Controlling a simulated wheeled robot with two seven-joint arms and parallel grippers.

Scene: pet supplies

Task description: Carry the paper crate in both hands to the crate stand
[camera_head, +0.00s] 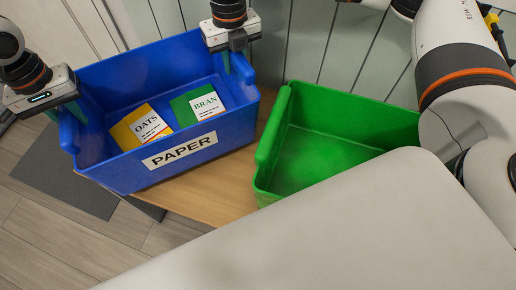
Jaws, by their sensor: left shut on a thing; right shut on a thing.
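The paper crate (105,168) is a blue open box with a white PAPER label, at the upper left of the head view. A yellow-and-white OATS carton (143,125) and a green-and-white BRAN carton (199,104) lie inside it. My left gripper (67,108) is shut on the crate's left end wall. My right gripper (228,60) is shut on the right end wall near the top. The fingertips are partly hidden by the crate walls. The crate is over or on a wooden surface (218,190); I cannot tell whether it touches. I cannot identify the crate stand.
An empty green crate (330,143) stands just right of the blue one on the wooden surface. Panelled wall (335,45) lies behind. A dark grey mat (70,187) lies on the plank floor (50,235) at left, where floor is open.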

